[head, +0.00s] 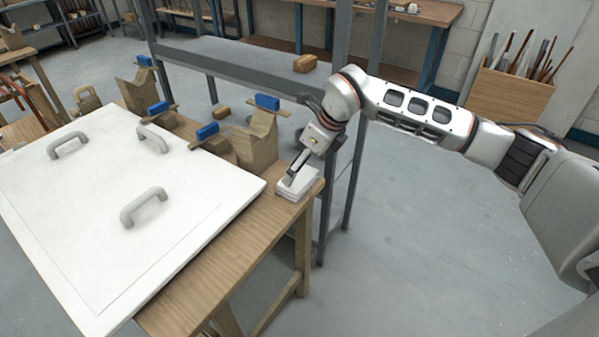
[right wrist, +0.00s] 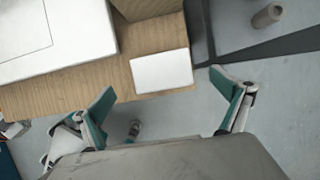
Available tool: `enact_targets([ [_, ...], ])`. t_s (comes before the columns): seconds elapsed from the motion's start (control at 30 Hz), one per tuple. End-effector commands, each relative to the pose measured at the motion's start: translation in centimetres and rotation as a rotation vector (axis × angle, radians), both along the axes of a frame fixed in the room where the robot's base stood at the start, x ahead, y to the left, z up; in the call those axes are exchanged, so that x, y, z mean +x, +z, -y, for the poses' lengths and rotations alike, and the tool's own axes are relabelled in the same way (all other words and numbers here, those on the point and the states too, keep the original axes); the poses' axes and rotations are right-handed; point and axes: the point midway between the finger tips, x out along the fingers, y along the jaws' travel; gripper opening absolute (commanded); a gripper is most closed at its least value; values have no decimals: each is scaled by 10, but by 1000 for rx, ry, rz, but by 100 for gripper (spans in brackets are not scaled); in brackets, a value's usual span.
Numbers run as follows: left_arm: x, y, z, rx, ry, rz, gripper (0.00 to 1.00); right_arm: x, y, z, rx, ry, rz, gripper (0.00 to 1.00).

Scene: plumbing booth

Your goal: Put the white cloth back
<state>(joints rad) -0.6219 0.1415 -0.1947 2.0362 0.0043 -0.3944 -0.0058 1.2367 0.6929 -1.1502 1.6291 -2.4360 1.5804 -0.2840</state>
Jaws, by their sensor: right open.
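In the right wrist view the white cloth (right wrist: 162,71) lies near the bench edge, framed between the two spread fingertips of my right gripper (right wrist: 160,85). The gripper is open with nothing between its fingers; the head view partly hides the cloth behind it. My left gripper is not in view.
A large white panel with handles (head: 195,215) covers most of the workbench (head: 205,285). Wooden supports with blue clamps (head: 257,140) stand behind the cloth. A grey metal shelf frame (head: 215,58) rises close behind the bench. The floor to the right is clear.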

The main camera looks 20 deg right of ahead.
Motion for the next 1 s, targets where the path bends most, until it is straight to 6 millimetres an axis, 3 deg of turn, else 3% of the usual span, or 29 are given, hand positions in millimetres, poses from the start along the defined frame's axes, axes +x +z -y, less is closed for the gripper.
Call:
enact_targets([
  [0.1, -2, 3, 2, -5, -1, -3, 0, -6, 26, 7, -1, -1, 6, 100],
  [0.33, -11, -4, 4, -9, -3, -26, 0, -16, 51, 13, -1, -1, 2, 100],
  [1.0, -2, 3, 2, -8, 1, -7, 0, -21, 54, 8, 16, 13, -1, 100],
])
